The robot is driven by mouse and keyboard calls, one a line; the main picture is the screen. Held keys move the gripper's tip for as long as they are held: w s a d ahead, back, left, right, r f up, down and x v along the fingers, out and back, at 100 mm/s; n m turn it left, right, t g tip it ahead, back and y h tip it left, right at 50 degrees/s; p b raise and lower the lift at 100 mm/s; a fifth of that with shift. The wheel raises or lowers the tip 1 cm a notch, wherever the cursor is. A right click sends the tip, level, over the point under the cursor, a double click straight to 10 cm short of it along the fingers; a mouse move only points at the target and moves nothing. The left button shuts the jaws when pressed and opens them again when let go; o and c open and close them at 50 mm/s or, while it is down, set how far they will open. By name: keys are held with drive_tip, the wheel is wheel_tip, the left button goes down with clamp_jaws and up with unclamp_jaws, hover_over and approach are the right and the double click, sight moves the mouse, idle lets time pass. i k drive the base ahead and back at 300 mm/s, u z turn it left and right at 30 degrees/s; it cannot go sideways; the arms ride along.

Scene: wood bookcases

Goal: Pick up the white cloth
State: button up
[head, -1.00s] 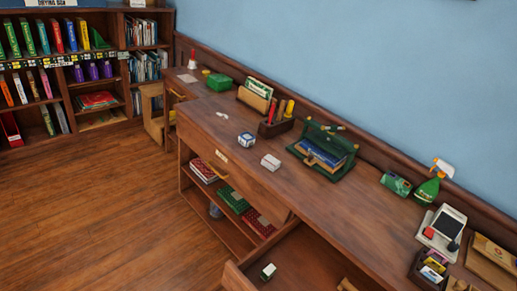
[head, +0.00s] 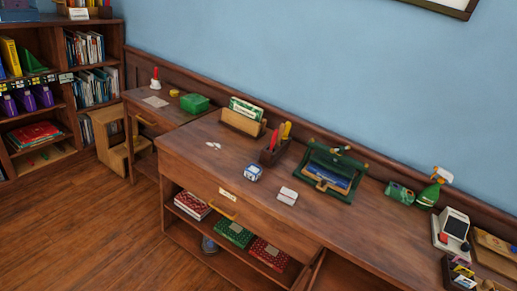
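A flat, pale greyish-white piece (head: 155,101) lies on the small side table at the back left and may be the white cloth. A small white scrap (head: 213,145) lies on the long desk's left part; it is too small to tell what it is. A white block-like item (head: 287,195) lies near the desk's front edge. My gripper is not in view.
The long wooden desk (head: 190,147) runs along the blue wall. It bears a pen holder (head: 270,156), a green case (head: 331,172), a spray bottle (head: 430,192) and a card reader (head: 450,230). Bookcases (head: 60,97) stand left. The wooden floor (head: 100,220) at lower left is clear.

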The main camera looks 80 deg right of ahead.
sight(289, 196)
drive_tip(key=i, duration=2.5)
drive_tip(key=z, duration=3.45)
drive_tip(key=i, duration=1.05)
drive_tip(key=u, duration=0.05)
